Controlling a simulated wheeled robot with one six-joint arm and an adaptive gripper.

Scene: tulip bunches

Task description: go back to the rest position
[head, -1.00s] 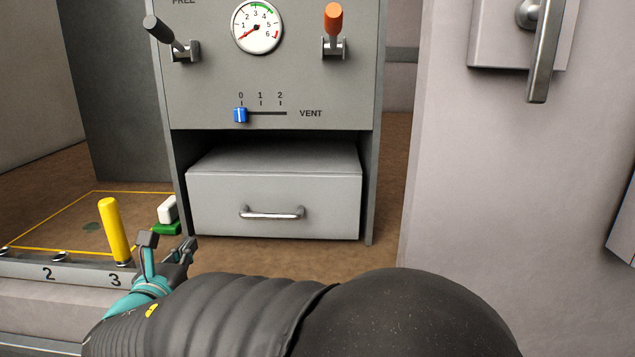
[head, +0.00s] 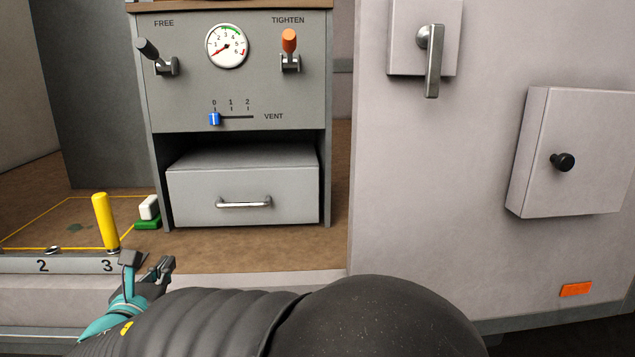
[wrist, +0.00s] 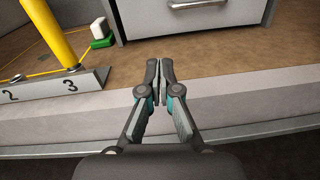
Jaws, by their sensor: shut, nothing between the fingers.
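My gripper (head: 146,272) shows at the lower left of the head view, at the end of my dark arm, in front of the counter edge. In the wrist view my gripper (wrist: 160,70) has its fingertips together with nothing between them. It hangs in front of the bench's front edge and touches nothing that I can see. Its fingers point toward the floor of the bench, below the grey drawer (head: 290,205). The drawer also shows in the wrist view (wrist: 235,20).
A yellow rod (head: 104,220) stands at slot 3 of a numbered rail (head: 75,264), close left of my gripper. A white block (head: 149,207) and a green block (head: 147,225) lie behind. A lever panel (head: 190,90) stands above the drawer. A wall box (head: 590,150) is at right.

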